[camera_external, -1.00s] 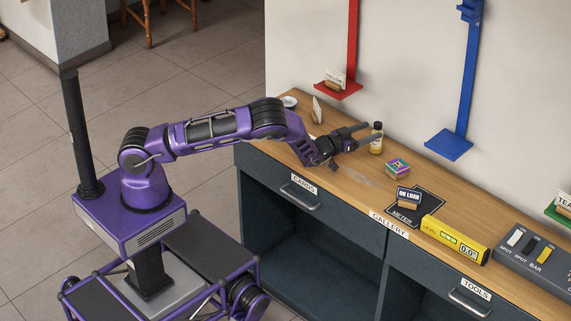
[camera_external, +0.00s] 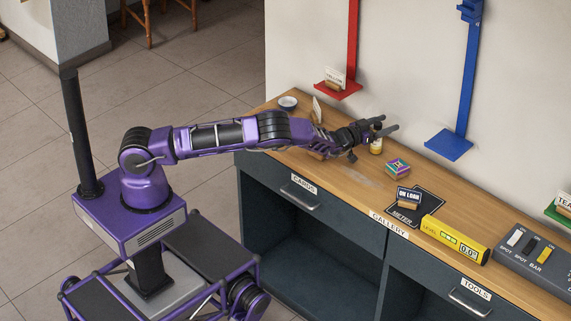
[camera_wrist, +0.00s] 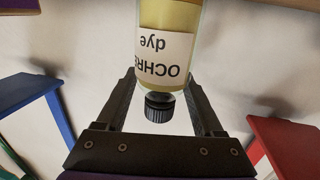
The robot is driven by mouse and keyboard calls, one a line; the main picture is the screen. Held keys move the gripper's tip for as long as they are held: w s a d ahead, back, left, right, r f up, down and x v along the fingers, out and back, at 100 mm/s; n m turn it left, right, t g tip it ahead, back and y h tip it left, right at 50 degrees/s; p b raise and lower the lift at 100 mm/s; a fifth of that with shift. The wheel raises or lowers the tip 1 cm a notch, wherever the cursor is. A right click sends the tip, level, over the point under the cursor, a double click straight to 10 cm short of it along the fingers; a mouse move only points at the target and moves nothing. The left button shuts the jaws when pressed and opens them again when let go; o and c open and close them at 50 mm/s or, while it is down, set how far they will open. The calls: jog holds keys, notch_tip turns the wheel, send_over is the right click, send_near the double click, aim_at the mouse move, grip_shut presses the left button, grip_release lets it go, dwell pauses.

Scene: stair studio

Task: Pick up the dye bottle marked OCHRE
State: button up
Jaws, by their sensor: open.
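The dye bottle (camera_external: 376,146) stands upright on the wooden counter, with yellow contents and a dark cap. In the wrist view the bottle (camera_wrist: 168,18) appears upside down, and its white label reads OCHRE dye. Its black cap (camera_wrist: 160,107) points toward my gripper's palm. My gripper (camera_external: 389,123) is open at the bottle's upper part. In the wrist view the fingers of my gripper (camera_wrist: 160,78) lie on either side of the cap and lower label edge, with gaps visible beside the cap. Whether a finger touches the bottle I cannot tell.
A patterned cube (camera_external: 397,168), an ON LOAN block (camera_external: 408,198) and a yellow level (camera_external: 455,239) lie to the right on the counter. A white bowl (camera_external: 288,103) stands behind my arm. Red (camera_external: 338,90) and blue (camera_external: 449,145) wall brackets are beyond the counter.

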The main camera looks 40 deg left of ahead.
grip_shut()
dwell(0.4)
